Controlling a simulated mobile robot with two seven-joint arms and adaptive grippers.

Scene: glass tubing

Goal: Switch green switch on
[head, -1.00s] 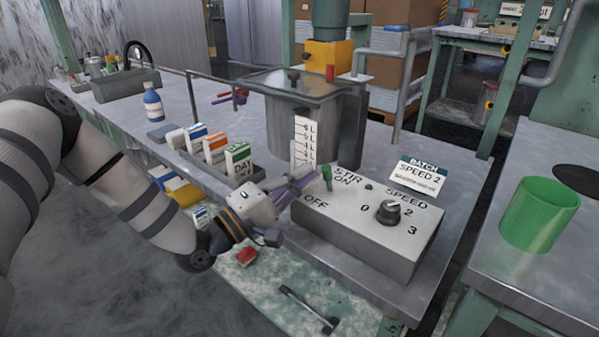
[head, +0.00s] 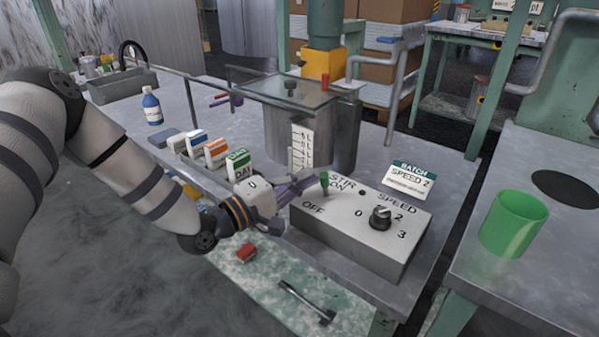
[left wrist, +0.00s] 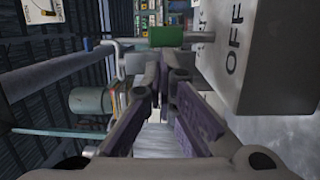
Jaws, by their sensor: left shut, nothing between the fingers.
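The green switch (head: 324,181) stands up from the rear left corner of the grey control box (head: 330,232), near the STIR ON and OFF labels. My left gripper (head: 316,182) is shut and empty, its purple fingertips right beside the switch on its left. In the left wrist view the green switch (left wrist: 165,36) lies just past the fingertips (left wrist: 165,68); I cannot tell if they touch. I cannot clearly tell which way the lever leans. The small lamp (head: 362,192) on the box looks dark. My right gripper is not in view.
A speed knob (head: 381,217) sits on the box. A metal tank (head: 283,130) stands behind it, and a batch card (head: 408,180) behind to the right. Several cartons (head: 215,152) stand left of my gripper. A green cup (head: 514,223) is on the right table.

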